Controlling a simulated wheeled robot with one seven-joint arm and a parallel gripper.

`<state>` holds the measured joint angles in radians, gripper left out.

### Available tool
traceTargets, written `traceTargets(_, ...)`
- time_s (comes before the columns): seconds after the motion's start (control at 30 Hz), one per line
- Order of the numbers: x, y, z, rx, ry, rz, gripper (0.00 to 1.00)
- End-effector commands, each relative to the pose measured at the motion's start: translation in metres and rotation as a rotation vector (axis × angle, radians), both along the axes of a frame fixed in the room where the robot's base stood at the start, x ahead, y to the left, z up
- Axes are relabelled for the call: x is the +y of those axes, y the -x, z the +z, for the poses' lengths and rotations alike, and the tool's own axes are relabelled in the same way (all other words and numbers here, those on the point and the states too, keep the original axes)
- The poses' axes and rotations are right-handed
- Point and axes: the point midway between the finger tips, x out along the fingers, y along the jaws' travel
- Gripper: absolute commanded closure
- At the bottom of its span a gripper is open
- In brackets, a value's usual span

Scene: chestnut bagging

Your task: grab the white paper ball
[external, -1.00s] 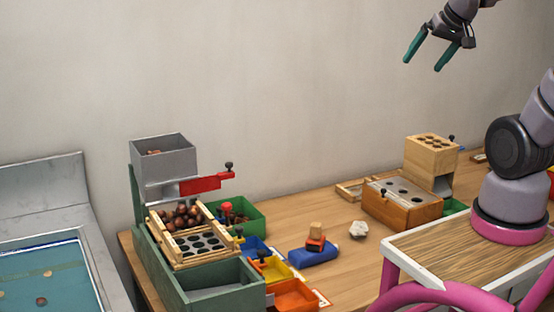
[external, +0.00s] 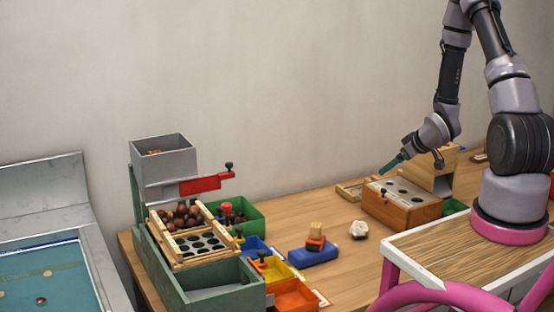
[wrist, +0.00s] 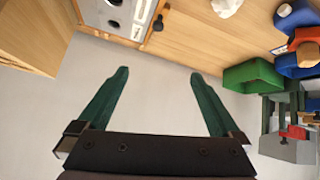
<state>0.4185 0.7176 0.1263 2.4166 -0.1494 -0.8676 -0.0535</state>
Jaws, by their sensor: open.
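The white paper ball (external: 359,229) is a small crumpled lump on the wooden table, between the blue block and the wooden box with holes. In the wrist view the white paper ball (wrist: 226,7) shows at the top edge, partly cut off. My gripper (external: 392,165) is above the back of the table near the wooden box, up and to the right of the ball and apart from it. In the wrist view my gripper (wrist: 160,75) has its two green fingers spread wide, with nothing between them.
A wooden box with holes (external: 400,209) stands right of the ball. A blue block (external: 314,255) with an orange and wooden piece on it lies to its left. A green bin (external: 243,213) and the chestnut rack (external: 198,242) stand further left. The table around the ball is clear.

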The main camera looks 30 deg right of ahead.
Motion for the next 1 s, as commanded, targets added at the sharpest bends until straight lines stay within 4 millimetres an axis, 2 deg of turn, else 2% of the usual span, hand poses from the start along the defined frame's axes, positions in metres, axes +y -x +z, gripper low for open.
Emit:
traceTargets(0.03, 0.004, 0.007, -0.025, -0.003, -0.021, 0.022, 0.0)
traceTargets(0.1, 0.011, 0.014, -0.052, -0.03, -0.046, 0.055, 0.0)
traceTargets(0.2, 0.025, 0.028, -0.085, -0.076, -0.089, 0.096, 0.0)
traceTargets(0.33, 0.043, 0.046, -0.115, -0.141, -0.143, 0.13, 0.0)
traceTargets(0.5, 0.061, 0.064, -0.134, -0.204, -0.192, 0.149, 0.0)
traceTargets(0.63, 0.068, 0.068, -0.139, -0.23, -0.209, 0.155, 0.0)
traceTargets(1.0, 0.085, 0.029, -0.164, -0.237, -0.211, 0.158, 0.0)
